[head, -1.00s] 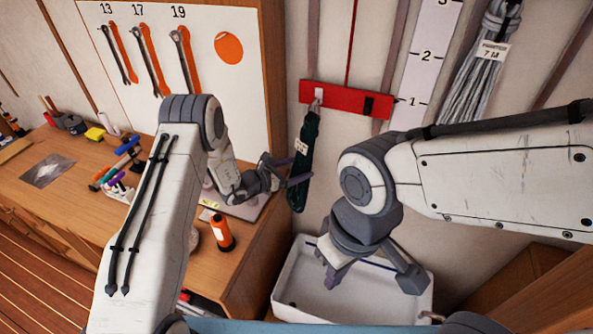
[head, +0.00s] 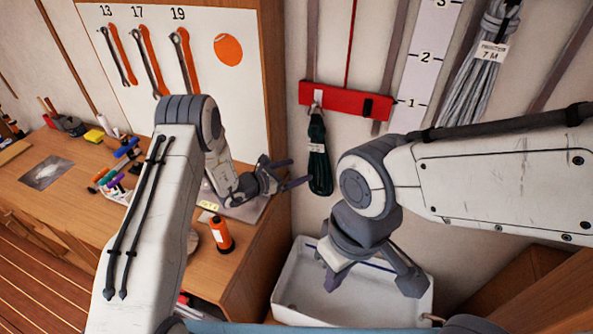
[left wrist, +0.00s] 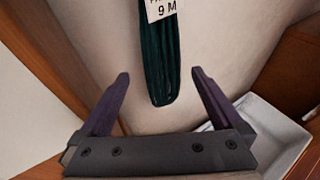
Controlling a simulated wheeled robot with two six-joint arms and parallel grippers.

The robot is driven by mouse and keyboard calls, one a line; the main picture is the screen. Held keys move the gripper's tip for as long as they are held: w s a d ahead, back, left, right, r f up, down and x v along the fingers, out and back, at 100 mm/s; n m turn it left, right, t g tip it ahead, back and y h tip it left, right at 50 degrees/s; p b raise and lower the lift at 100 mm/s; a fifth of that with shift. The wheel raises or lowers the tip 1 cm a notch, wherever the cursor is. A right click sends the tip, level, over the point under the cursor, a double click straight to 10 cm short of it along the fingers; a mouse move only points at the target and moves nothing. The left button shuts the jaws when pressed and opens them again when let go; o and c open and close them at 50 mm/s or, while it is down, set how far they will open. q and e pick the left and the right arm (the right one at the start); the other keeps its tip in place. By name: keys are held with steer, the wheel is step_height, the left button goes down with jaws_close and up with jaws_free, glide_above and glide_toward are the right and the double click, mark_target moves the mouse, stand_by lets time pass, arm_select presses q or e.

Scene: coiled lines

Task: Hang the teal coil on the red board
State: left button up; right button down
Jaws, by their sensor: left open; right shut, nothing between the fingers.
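The teal coil (head: 319,165) hangs upright on the wall below the red board (head: 345,100), its top at the board's left, pale hook. A white tag sits on its upper part; in the left wrist view the coil (left wrist: 160,55) shows the tag reading "9 M". My left gripper (head: 298,172) is open and empty, just left of the coil's lower part. In the left wrist view its fingers stand apart on either side of the coil's lower end, not touching it. My right gripper (head: 331,281) is shut and empty, low in front of the white tray.
The white tray (head: 290,290) stands below the board. A grey coil (head: 478,85) tagged "7 M" hangs at upper right. A dark hook (head: 368,107) on the board's right is bare. The wooden bench (head: 150,235) at left holds tools and an orange canister (head: 221,235).

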arm_select(q)
steer(key=b+v, duration=0.4)
steer(key=v, duration=0.5)
steer(key=s+d+r+m+g+y, duration=0.1)
steer(key=s+m+g, duration=0.45)
steer(key=s, duration=0.35)
steer(key=s+d+r+m+g+y, duration=0.15)
steer(key=s+m+g, duration=0.25)
steer(key=s+m, duration=0.4)
steer(key=s+a+r+m+t+y, duration=0.1)
steer(key=s+a+r+m+y, duration=0.1)
steer(key=s+a+m+y, duration=0.3)
steer(key=a+r+m+t+y, duration=0.1)
steer(key=a+r+m+y, duration=0.1)
steer(key=a+m+y, duration=0.35)
steer(key=s+d+r+m+g+h+b, duration=0.2)
steer(key=s+d+m+b, duration=0.1)
steer(key=s+d+m, duration=0.6)
steer(key=s+d, duration=0.4)
steer(key=s, duration=0.1)
steer(key=shift+m+h, duration=0.3)
steer(key=shift+h, duration=0.1)
